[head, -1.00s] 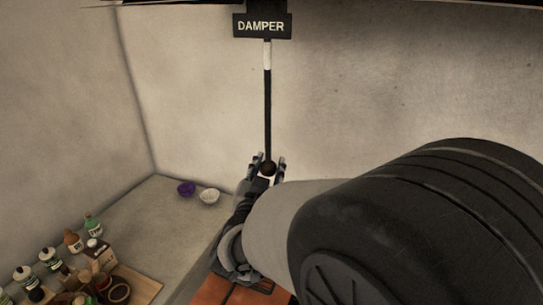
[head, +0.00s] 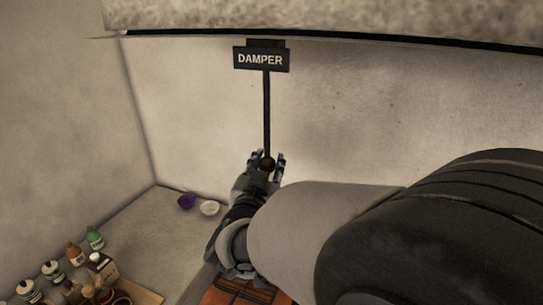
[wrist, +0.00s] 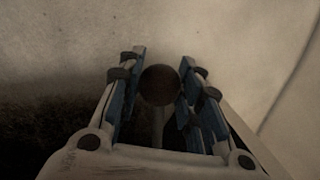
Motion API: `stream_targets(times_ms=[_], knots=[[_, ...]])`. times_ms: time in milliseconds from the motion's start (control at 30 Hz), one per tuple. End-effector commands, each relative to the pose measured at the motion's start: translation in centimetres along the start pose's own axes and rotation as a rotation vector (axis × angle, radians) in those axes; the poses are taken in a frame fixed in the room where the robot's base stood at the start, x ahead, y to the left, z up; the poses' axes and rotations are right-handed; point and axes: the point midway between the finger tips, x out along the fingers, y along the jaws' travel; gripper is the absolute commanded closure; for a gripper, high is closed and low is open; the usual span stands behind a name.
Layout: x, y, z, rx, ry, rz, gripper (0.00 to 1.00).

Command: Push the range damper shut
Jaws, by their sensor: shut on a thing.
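The range damper is a thin black rod (head: 266,112) that hangs down the back wall from a black sign (head: 261,59) reading DAMPER. Its lower end carries a dark round knob (head: 267,163). My gripper (head: 268,162) is at the knob, with a finger on each side of it. In the wrist view the knob (wrist: 160,85) sits between the blue-lined fingers of my gripper (wrist: 159,88), which is shut on it. No white band shows on the rod. My wrist hides what lies just below the knob.
A pale hood edge (head: 330,25) runs across the top. A purple bowl (head: 186,202) and a white bowl (head: 209,208) stand on the counter at the left wall corner. Several bottles and a wooden board (head: 143,298) are at lower left. Orange tiles (head: 238,291) show below my arm.

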Motion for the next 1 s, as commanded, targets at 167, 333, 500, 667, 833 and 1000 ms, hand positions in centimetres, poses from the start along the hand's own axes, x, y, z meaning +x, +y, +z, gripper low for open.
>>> stream_targets(times_ms=[167, 333, 500, 667, 833, 1000], knots=[[0.1, -0.2, -0.7, 0.005, 0.019, -0.003, 1.0], [0.1, -0.2, -0.8, 0.006, 0.019, -0.004, 0.61], [0.1, -0.2, -0.5, 0.004, 0.014, -0.003, 0.5], [0.0, -0.1, -0.4, 0.003, 0.011, -0.002, 0.46], [0.0, -0.1, -0.3, 0.002, 0.01, -0.002, 0.46], [-1.1, -0.2, -0.3, 0.003, 0.009, -0.005, 0.46]])
